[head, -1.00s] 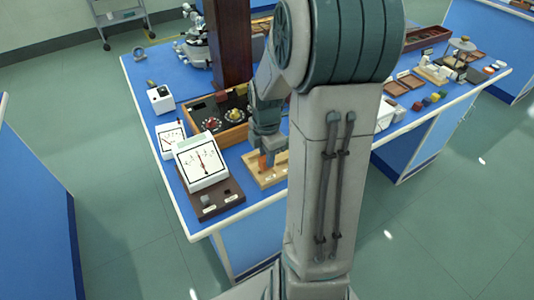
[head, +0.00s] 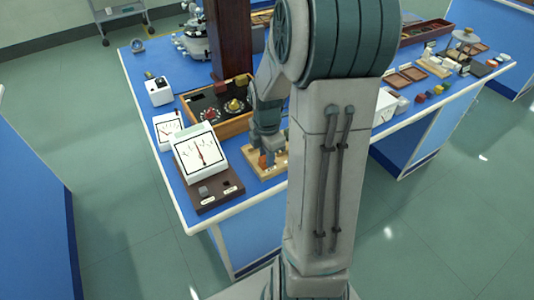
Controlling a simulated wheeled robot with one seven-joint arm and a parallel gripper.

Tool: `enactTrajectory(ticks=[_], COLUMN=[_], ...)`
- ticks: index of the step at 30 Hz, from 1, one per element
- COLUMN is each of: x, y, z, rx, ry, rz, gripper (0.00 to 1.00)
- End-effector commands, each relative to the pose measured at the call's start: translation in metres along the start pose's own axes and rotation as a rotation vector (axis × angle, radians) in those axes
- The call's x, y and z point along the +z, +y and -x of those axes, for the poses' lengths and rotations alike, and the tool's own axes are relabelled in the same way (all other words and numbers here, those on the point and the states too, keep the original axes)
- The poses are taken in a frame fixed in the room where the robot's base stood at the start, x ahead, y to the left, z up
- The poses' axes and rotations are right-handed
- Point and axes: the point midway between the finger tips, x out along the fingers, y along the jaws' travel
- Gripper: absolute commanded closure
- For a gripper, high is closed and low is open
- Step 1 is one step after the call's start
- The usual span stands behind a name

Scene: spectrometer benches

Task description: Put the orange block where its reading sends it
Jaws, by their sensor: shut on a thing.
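The orange block (head: 263,161) shows small at the tip of my gripper (head: 265,153), which is shut on it. Both are low over a pale wooden board (head: 271,173) near the bench's front edge. My arm hides the board's right side. A white meter (head: 200,150) with a red needle stands left of my gripper, its needle near the middle of the scale. Its numbers are too small to read. The meter's dark brown base (head: 214,202) bears a small grey piece (head: 203,190) and white labels in front.
A wooden box with knobs (head: 208,131) stands behind my gripper. A smaller meter (head: 169,127) and a white device (head: 158,92) are to the left. Beyond my arm, at right, are brown trays (head: 398,82) and several coloured blocks (head: 437,90). A dark red column (head: 228,40) rises behind.

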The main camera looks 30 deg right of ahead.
Motion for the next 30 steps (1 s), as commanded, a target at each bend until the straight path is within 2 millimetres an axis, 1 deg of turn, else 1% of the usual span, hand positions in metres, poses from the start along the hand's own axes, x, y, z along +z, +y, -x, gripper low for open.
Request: enactTrajectory(ticks=[1,3,11,14,17,20,27,30], x=[0.0,0.0,0.0,0.0,0.001,0.001,0.0,0.0], y=[0.0,0.0,0.0,0.0,0.001,0.001,0.001,0.0], z=[0.0,0.0,0.0,0.005,0.018,0.039,0.094,0.113], rx=[0.0,0.0,0.0,0.0,0.003,0.005,0.004,0.003], ry=[0.0,0.0,0.0,-0.001,-0.002,-0.003,-0.002,-0.001], rz=[0.0,0.0,0.0,0.0,0.001,0.0,0.0,-0.001], gripper=[0.69,0.52,0.52,0.52,0.52,0.52,0.52,0.52])
